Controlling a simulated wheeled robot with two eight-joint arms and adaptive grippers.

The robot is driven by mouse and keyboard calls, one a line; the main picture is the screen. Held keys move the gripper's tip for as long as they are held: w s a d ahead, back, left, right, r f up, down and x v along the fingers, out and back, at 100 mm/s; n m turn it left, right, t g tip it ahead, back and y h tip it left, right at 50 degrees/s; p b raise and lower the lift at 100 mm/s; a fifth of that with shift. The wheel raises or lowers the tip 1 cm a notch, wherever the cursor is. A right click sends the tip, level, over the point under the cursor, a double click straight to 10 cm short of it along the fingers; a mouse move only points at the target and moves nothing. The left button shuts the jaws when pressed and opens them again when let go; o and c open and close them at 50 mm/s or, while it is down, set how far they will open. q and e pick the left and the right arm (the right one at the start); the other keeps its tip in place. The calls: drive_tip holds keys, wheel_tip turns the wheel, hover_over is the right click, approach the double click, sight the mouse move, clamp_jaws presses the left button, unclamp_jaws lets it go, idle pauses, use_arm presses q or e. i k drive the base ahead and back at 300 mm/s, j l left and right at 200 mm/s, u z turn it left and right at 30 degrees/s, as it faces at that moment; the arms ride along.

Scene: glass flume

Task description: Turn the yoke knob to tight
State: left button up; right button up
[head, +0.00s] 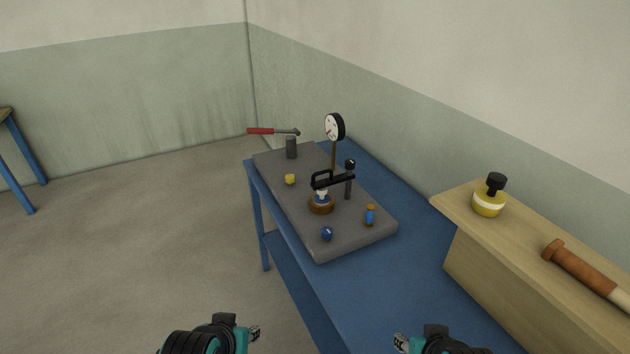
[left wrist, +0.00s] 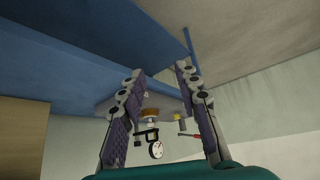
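A black yoke (head: 332,181) spans above a small white-and-blue piece on a round brown base (head: 321,204), on a grey slab (head: 365,240). A black knob (head: 350,164) with a small pale mark tops the dark post at the yoke's right end; its setting is too small to read. In the left wrist view the yoke (left wrist: 146,134) appears upside down, between my fingers but far beyond them. My left gripper (head: 254,333) is open and empty, in front of the table; its fingers (left wrist: 158,72) stand apart. My right gripper (head: 401,342) is low, away from the yoke; its opening is unclear.
The blue table (head: 385,285) is clear nearer me. A wooden shelf (head: 480,255) carries a yellow bottle (head: 489,203) and brown-handled tool (head: 580,270).

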sight(349, 164)
drive_tip(key=i+z, duration=0.1)
drive_tip(key=z, duration=0.3)
drive_tip(key=i+j+z, duration=0.1)
drive_tip(key=z, duration=0.35)
drive_tip(key=i+j+z, duration=0.1)
drive_tip(key=z, duration=0.3)
